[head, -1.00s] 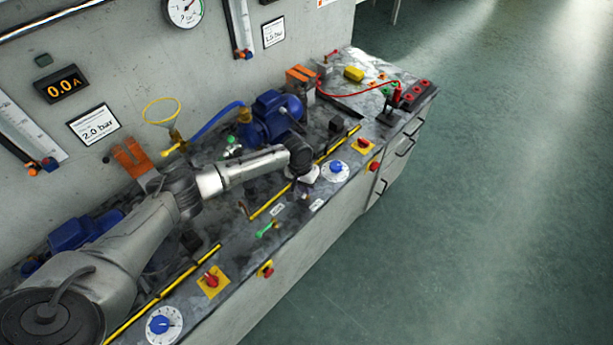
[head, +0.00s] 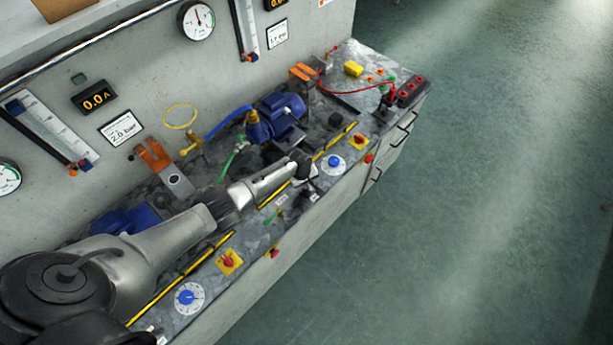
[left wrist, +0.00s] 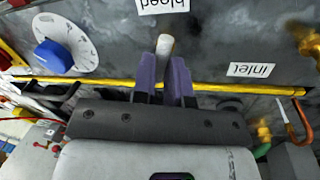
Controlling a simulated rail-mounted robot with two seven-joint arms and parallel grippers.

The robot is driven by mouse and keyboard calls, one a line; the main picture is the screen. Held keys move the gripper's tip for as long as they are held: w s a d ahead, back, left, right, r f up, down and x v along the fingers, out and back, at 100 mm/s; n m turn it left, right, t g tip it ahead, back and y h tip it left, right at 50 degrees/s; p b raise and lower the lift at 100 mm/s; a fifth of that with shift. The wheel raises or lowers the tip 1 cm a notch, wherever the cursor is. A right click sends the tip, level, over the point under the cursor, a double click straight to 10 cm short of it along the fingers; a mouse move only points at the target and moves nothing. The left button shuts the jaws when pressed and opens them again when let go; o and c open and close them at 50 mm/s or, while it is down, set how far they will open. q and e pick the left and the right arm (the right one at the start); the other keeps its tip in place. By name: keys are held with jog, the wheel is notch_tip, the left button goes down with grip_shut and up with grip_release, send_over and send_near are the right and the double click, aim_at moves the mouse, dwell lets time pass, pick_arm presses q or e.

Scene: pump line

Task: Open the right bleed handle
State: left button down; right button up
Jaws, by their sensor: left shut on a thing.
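My left gripper (head: 303,172) is over the bench top, left of the farther blue dial (head: 333,163). In the left wrist view its purple fingers (left wrist: 165,80) are closed around a slim handle with a pale tan, rounded end (left wrist: 165,44). This is the right bleed handle, by the upside-down "bleed" label (left wrist: 163,5) close to it. The handle's lower part is hidden between the fingers, and in the head view the wrist covers it. My right gripper is not in view.
A yellow strip (left wrist: 100,82) runs along the bench by the fingers. The blue dial (left wrist: 54,55) and an "inlet" label (left wrist: 251,70) lie on either side.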

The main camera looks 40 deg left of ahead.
pick_arm(q)
jog(key=shift+n+y+p, duration=0.3)
jog(key=shift+n+p, duration=0.7)
jog(key=shift+n, duration=1)
jog(key=c, duration=1.1)
grip_release()
jog(key=shift+s, duration=0.1)
jog(key=shift+c, duration=0.2)
jog(key=shift+r+p, duration=0.55)
notch_tip(320, 180, up, 12)
jog(key=s+p, duration=0.2)
jog(key=p, duration=0.3)
jog(key=shift+s+r, duration=0.25)
jog(key=shift+s, duration=0.1)
